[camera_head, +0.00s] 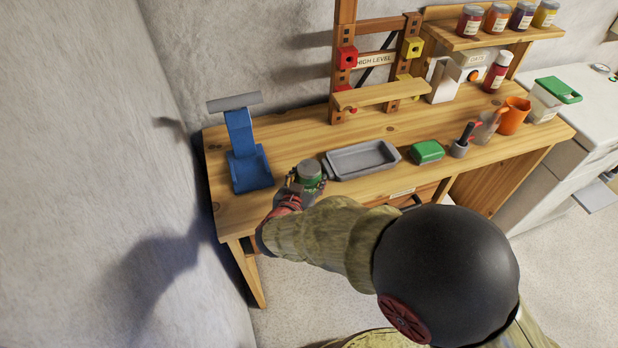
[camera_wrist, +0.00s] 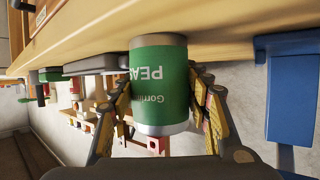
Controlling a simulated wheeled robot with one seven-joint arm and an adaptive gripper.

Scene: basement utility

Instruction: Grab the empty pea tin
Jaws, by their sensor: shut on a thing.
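The pea tin (camera_head: 310,172) is a green can with bare metal ends, near the front left of the wooden workbench in the head view. In the wrist view the tin (camera_wrist: 160,88) shows its "PEAS" label upside down. My gripper (camera_wrist: 163,100) has one finger on each side of the tin and is shut on it. In the head view my gripper (camera_head: 305,184) is partly hidden by the tin and my arm. I cannot tell whether the tin touches the bench top or is just above it.
A grey tray (camera_head: 362,160) lies close right of the tin. A blue stand (camera_head: 247,150) with a grey bar is to its left. A green block (camera_head: 427,152) and an orange cup (camera_head: 514,115) stand further right. The bench's front left corner (camera_head: 235,215) is clear.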

